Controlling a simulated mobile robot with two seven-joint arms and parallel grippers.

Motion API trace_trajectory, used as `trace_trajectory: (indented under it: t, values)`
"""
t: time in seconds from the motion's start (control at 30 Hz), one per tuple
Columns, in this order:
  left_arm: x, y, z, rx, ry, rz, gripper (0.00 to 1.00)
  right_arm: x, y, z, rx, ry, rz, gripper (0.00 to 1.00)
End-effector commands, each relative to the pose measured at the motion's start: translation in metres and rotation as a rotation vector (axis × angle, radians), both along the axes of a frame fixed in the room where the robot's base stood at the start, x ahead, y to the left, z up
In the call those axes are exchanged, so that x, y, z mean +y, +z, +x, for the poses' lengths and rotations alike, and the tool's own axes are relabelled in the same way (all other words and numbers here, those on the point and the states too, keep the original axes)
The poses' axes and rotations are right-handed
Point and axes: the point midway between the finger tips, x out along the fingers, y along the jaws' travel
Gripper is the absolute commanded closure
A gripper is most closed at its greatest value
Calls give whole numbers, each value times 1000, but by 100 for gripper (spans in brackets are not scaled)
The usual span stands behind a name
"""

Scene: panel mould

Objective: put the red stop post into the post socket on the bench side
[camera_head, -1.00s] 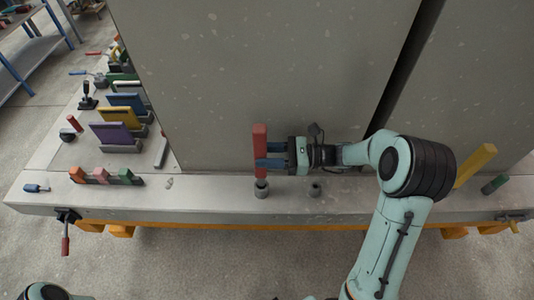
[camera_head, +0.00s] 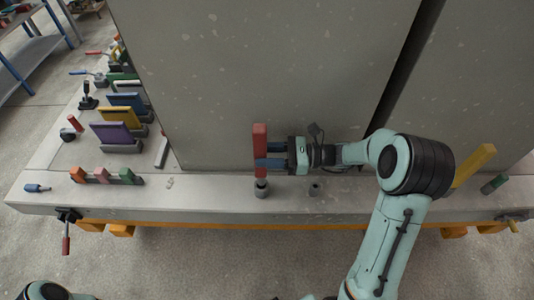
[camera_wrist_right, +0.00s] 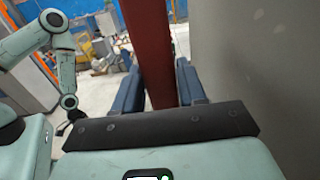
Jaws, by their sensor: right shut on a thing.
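The red stop post (camera_head: 259,138) stands upright in the head view, against the grey panel behind it. My right gripper (camera_head: 268,162) is shut on it, coming from the right. The post also shows between the blue fingers in the right wrist view (camera_wrist_right: 150,50). I cannot tell whether the end is inside the socket.
A tall grey panel (camera_head: 270,70) stands close behind the gripper. Coloured blocks (camera_head: 103,176), a blue-handled tool (camera_head: 37,188) and a red-handled clamp (camera_head: 66,235) are at the left.

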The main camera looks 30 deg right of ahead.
Motion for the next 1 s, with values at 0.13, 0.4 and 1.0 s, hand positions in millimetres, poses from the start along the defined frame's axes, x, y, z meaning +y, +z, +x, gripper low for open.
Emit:
trace_trajectory:
  t: [0.13,0.4,1.0]
  values:
    - [0,0,0,0,0,0,49,0,1,0,-3,1,2,100]
    - [0,3,2,-2,0,0,49,0,2,0,-3,1,2,100]
    - [0,-2,-1,1,0,0,49,0,-6,0,-2,0,2,100]
